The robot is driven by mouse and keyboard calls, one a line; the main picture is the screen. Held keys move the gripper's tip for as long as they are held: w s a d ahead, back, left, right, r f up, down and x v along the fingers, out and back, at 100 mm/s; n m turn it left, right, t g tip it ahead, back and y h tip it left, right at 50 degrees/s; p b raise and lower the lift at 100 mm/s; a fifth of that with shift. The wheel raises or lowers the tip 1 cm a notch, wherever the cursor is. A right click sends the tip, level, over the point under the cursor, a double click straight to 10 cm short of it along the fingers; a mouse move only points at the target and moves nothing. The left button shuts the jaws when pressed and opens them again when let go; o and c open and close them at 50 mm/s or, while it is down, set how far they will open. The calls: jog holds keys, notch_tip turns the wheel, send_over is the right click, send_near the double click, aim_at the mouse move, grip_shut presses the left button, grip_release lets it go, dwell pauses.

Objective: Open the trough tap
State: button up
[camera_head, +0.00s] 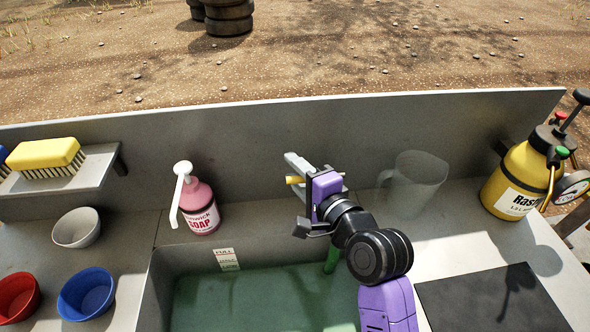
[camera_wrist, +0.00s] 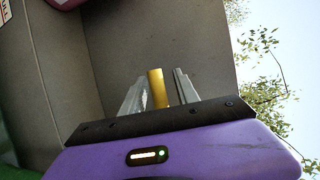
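The trough (camera_head: 162,285) is a grey basin with greenish water and a "FULL" label (camera_head: 227,259) on its inner wall. A yellow bar (camera_head: 293,180), seemingly the tap's handle, shows by the back wall, partly hidden by my gripper. My gripper (camera_head: 298,169) is at this bar. In the wrist view the yellow bar (camera_wrist: 155,88) stands between the two grey fingers, with a gap on its right side; contact on its left is unclear. The fingers are apart. A green piece (camera_head: 332,260) shows below my wrist; the rest of the tap is hidden.
A pink soap bottle (camera_head: 200,207) stands left of my gripper, a clear jug (camera_head: 413,182) right of it. A yellow sprayer (camera_head: 519,175) is far right, near a dark mat (camera_head: 492,302). Bowls (camera_head: 87,292) and a brush (camera_head: 45,154) on a shelf are left.

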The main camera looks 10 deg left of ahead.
jog(key=shift+c, duration=0.5)
grip_shut()
jog(key=shift+f, duration=0.1)
dwell(0.8)
